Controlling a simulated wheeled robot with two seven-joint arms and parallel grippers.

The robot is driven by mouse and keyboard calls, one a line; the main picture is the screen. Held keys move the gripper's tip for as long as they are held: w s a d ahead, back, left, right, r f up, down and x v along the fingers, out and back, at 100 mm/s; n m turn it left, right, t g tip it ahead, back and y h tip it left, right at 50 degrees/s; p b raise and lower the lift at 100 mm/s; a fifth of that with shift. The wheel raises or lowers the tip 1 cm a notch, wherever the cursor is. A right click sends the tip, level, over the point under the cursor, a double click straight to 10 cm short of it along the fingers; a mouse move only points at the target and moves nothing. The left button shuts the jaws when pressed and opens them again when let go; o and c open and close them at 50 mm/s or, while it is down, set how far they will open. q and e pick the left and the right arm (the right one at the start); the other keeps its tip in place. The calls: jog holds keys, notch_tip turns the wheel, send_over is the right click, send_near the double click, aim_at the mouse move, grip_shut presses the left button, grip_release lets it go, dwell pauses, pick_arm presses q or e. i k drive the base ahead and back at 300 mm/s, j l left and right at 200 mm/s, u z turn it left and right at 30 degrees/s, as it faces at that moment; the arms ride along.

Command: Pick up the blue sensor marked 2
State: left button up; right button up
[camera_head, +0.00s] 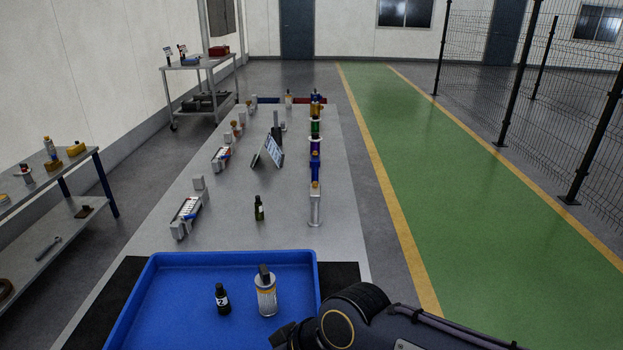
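I cannot make out a blue sensor marked 2. The only readable 2 is on the white label of a small dark bottle (222,300), which stands upright in the blue tray (150,300). Two grey holders stand on the left side of the long table. The near holder (186,217) and the far holder (221,158) carry small parts with white and blue on them, too small to read. My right arm comes in at the bottom right, over the tray's near right corner. Its gripper (284,338) is cut off by the frame's edge, so its fingers do not show clearly. My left gripper is out of view.
A silver canister (266,293) stands beside the bottle. A green bottle (259,208), a tilted tablet (273,150) and a pipe assembly (315,170) stand on the grey table (240,237). A shelf bench (50,225) is at left, a cart (200,62) behind. The green walkway (450,190) is clear.

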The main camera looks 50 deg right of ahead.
aim_at(314, 157)
jog(key=k+l, duration=0.45)
jog(key=k, duration=0.15)
jog(key=k+l, duration=0.55)
jog(key=l, duration=0.45)
jog(key=k+l+z, duration=0.1)
jog(key=l, duration=0.5)
jog(key=k+l, duration=0.1)
jog(key=l, duration=0.45)
jog(key=i+l, duration=0.1)
jog(key=l, duration=0.85)
jog(key=i+l+u, duration=0.1)
jog(key=u, duration=0.25)
jog(key=i+l+u, duration=0.2)
jog(key=u, duration=0.15)
jog(key=i+l+u, duration=0.2)
jog(key=u, duration=0.15)
jog(key=i+l, duration=0.2)
jog(key=l, duration=0.15)
jog(key=i+l+u, duration=0.15)
jog(key=l, duration=0.15)
jog(key=i+l, duration=0.15)
jog(key=l, duration=0.2)
jog(key=i+l+u, duration=0.1)
jog(key=l, duration=0.3)
jog(key=i, duration=0.05)
